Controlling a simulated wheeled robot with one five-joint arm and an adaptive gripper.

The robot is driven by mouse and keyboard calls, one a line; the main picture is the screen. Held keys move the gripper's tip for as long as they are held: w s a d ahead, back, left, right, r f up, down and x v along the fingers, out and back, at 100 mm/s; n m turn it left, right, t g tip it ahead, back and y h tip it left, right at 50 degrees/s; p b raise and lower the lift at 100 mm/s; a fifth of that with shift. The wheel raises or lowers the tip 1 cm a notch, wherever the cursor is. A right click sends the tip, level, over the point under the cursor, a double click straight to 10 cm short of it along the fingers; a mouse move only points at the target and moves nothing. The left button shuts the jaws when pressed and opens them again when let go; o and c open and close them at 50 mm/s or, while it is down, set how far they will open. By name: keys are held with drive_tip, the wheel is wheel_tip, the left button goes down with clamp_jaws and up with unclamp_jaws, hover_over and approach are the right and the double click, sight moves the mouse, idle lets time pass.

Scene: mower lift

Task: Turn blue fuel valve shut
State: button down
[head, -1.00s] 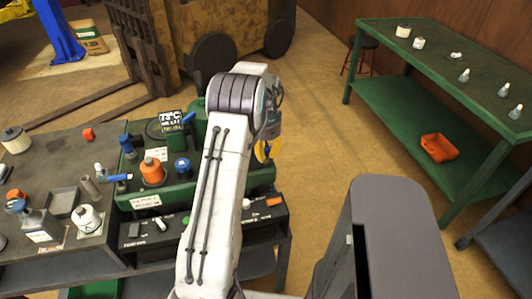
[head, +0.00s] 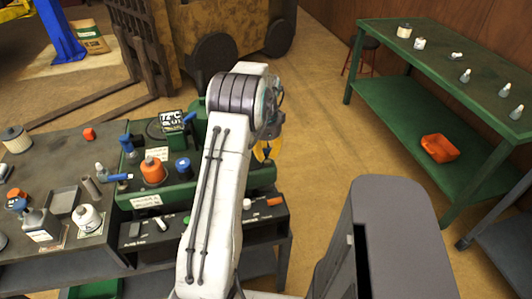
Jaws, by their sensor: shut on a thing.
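The green machine (head: 157,192) stands on the bench. A blue lever (head: 118,177) sticks out at its left side, and a blue knob (head: 183,163) sits on its top beside an orange cap (head: 153,171). I cannot tell which blue part is the fuel valve. My gripper (head: 265,150) shows only as a yellow part beyond my arm, by the right end of the machine. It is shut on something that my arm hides. The visible blue lever and blue knob are apart from it.
A small display (head: 173,121) stands at the back of the machine. Bottles and a tray (head: 63,200) crowd the bench at left. A green table (head: 430,50) with bottles and an orange bin (head: 439,148) stands at right.

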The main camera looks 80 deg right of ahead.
sight(266, 150)
drive_tip(key=c, duration=1.1)
unclamp_jaws()
wheel_tip(266, 150, up, 12)
idle(0.6)
